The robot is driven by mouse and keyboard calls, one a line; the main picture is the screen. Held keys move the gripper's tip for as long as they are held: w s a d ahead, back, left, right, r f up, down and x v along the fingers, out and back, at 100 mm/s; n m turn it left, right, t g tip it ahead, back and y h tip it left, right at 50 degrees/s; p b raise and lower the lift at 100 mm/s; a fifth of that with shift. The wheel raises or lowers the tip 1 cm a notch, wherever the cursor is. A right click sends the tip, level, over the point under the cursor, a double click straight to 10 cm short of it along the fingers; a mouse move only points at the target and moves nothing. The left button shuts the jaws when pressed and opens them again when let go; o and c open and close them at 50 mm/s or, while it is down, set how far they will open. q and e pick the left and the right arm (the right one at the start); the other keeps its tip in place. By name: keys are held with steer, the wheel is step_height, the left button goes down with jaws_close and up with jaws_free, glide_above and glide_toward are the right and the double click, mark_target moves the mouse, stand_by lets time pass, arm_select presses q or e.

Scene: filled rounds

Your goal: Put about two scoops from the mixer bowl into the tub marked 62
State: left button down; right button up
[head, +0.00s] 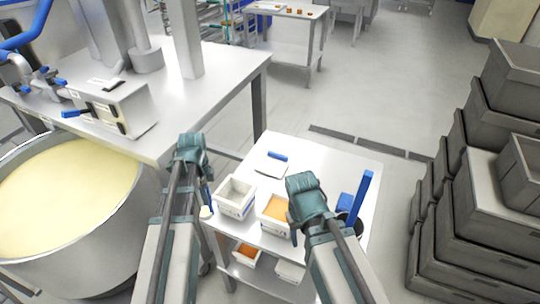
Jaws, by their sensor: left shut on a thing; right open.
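The mixer bowl (120,240) is a large steel vessel at the left, filled with pale yellow mix (60,195). On the small white table stand a white tub (237,208) that looks empty and another tub (266,226) with orange filling. Their labels are too small to read. My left gripper (205,186), to the right of the bowl and just left of the empty-looking tub, is shut on a blue-handled scoop (206,211) with a cream-coloured end; its fingers are mostly hidden. My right gripper (294,234) is open beside the orange-filled tub.
A flat white piece with a blue handle (277,156) lies at the table's back. A tall blue tool (361,192) stands in a dark container at its right. More tubs sit on the lower shelf (245,275). Grey crates (485,225) stack at the right.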

arm_select(q)
steer(key=w+d+r+n+p, duration=0.4)
steer(key=w+d+r+p, duration=0.3)
steer(key=w+d, duration=0.3)
steer(key=w, duration=0.3)
steer(key=shift+d+r+p, duration=0.35)
steer(key=shift+r+p, duration=0.05)
steer(key=shift+a+f, duration=0.1)
